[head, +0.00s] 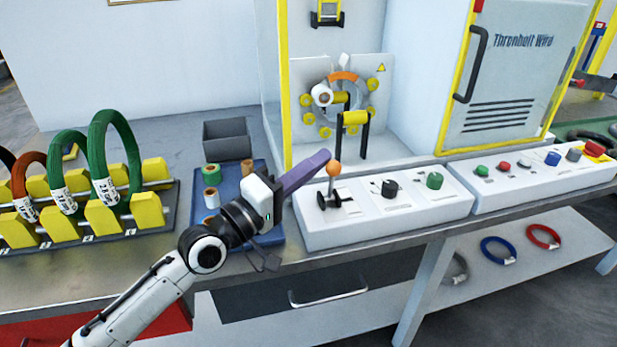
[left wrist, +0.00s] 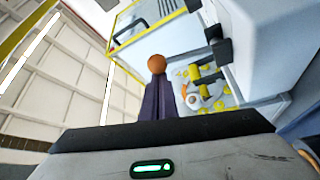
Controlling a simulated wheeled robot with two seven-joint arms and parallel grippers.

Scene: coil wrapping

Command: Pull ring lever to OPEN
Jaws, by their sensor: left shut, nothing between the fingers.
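The ring lever (head: 334,180) stands up from the left end of the white control box (head: 375,232), with an orange ball knob (head: 333,169) on top. My left gripper (head: 325,157) has purple fingers that are shut, with their tips beside the knob in the head view. In the left wrist view the orange knob (left wrist: 156,64) shows just past the tips of the shut purple fingers (left wrist: 157,85). I cannot tell whether the tips touch it. The lever's shaft is hidden in the left wrist view. My right gripper is not in view.
The box also carries a black knob (head: 389,188) and a green knob (head: 434,180). Behind it is the wrapping machine's ring (head: 341,92) with yellow rollers. A blue tray (head: 232,178) with tape rolls and a rack of green coils (head: 110,160) stand to the left.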

